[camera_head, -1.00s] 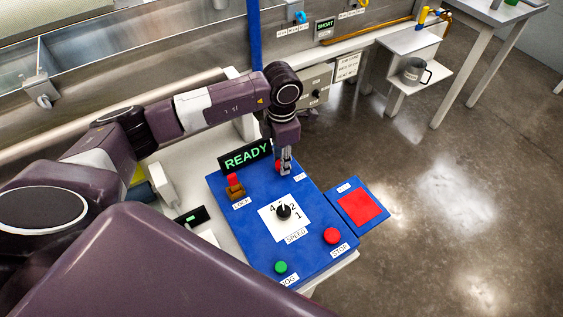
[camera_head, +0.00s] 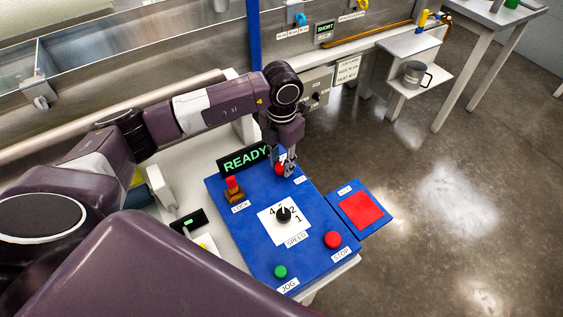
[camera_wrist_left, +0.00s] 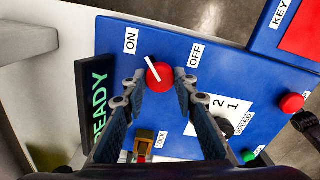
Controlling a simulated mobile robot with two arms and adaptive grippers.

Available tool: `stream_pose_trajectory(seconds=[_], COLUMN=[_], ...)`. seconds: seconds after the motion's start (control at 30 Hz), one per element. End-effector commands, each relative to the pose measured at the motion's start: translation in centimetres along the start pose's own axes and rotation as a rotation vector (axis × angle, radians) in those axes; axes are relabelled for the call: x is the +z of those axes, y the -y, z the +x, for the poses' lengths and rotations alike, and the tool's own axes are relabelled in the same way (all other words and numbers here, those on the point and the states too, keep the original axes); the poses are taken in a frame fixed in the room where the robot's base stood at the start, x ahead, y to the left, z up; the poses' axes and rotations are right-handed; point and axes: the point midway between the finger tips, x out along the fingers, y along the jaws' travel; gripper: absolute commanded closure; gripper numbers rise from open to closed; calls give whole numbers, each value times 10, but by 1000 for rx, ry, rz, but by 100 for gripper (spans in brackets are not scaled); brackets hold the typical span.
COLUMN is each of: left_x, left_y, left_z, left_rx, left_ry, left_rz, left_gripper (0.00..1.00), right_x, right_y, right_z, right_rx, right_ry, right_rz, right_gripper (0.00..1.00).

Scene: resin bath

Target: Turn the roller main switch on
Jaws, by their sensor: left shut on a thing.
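The main switch is a red round knob with a white pointer bar (camera_wrist_left: 158,75). It sits at the far end of the blue control panel (camera_head: 245,235). In the left wrist view the ON label (camera_wrist_left: 131,41) is up-left of it and the OFF label (camera_wrist_left: 196,55) up-right. The pointer leans up-left, nearer ON. My left gripper (camera_wrist_left: 160,88) is shut on the knob, one finger on each side. In the head view the left gripper (camera_head: 287,165) reaches down and partly hides the knob.
A lit READY sign (camera_head: 245,159) stands beside the switch. The panel also bears a red-topped lock (camera_head: 233,188), a speed dial (camera_head: 284,214), a red stop button (camera_head: 333,240) and a green jog button (camera_head: 280,271). A red pad (camera_head: 361,210) adjoins the panel's right side.

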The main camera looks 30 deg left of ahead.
Motion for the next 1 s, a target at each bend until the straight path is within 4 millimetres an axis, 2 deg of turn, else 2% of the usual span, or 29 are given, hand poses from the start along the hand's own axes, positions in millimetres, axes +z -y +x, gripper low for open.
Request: stream_pose_trajectory(seconds=[0.23,0.27,0.4,0.77,0.87,1.0], left_x=[2,2,2,1,2,2], left_y=[-1,-1,-1,-1,-1,-1], left_z=[-2,-2,-2,-5,-18,-46], left_rx=[1,2,1,1,1,2], left_ry=[6,6,5,3,6,7], left_rz=[-4,-4,-3,-1,-1,0], left_gripper=[98,73,57,56,56,56], right_x=[0,0,0,1,1,1], right_y=[-2,-2,-2,-2,-1,-1], right_z=[0,0,0,0,0,0], right_rx=[2,2,2,2,1,1], right_ry=[1,1,1,1,1,1], right_rz=[-1,-1,-1,-2,-1,-1], right_gripper=[47,47,47,47,47,47])
